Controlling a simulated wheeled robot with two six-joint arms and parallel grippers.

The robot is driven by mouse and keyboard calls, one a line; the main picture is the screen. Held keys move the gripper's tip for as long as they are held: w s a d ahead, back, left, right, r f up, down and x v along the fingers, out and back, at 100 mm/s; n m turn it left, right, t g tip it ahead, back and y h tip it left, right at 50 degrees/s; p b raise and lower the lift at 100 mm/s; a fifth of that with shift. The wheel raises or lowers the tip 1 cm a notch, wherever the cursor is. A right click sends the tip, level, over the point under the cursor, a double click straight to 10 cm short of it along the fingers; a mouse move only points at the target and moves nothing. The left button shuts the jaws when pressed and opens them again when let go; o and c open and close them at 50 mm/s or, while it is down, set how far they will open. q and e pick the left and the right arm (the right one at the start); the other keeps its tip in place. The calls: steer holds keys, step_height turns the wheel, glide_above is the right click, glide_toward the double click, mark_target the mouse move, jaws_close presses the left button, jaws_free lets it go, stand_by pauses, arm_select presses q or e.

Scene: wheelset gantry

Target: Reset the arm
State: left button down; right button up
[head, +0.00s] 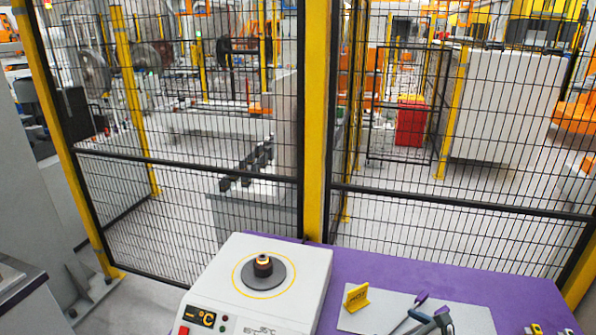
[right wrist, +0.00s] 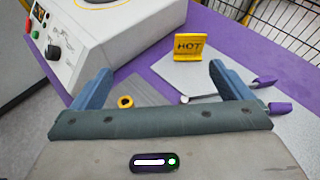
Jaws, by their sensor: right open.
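My right gripper (right wrist: 162,78) is open in the right wrist view, its two blue fingers wide apart with nothing held between them. It is over the purple bench (right wrist: 220,35). Beyond the fingers, a yellow HOT sign (right wrist: 190,46) stands on a grey plate (right wrist: 205,72). A tool with purple ends (right wrist: 265,82) lies by the right finger, which partly hides it. My left gripper is not in view.
A white heater unit (head: 225,285) with a °C display carries a dark ringed part (head: 263,265) on its round plate. The HOT sign (head: 357,297) is right of it. A mesh fence with a yellow post (head: 316,130) stands behind the bench. Bare purple surface (head: 440,275) lies between.

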steer(key=s+d+f+n+g+h, duration=0.1)
steer(key=s+f+n+g+h, duration=0.15)
steer(key=s+n, duration=0.75)
steer(key=s+d+f+n+g+h, duration=0.1)
steer(key=s+f+n+g+h, duration=0.15)
steer(key=s+n, duration=0.7)
steer(key=s+d+f+n+g+h, duration=0.1)
steer(key=s+n+g+h, duration=0.15)
steer(key=s+n, duration=0.75)
step_height(320, 180, down, 34)
steer(key=d+g+b, duration=0.2)
steer(key=d+b, duration=0.1)
steer(key=b, duration=0.2)
arm_select(q)
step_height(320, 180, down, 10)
steer(key=b, duration=0.5)
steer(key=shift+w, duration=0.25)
arm_select(e)
steer(key=s+f, duration=0.9)
steer(key=f, duration=0.3)
steer(key=s+f+g, duration=0.1)
steer(key=s+f, duration=0.8)
steer(key=f, duration=0.4)
steer(key=shift+d, duration=0.45)
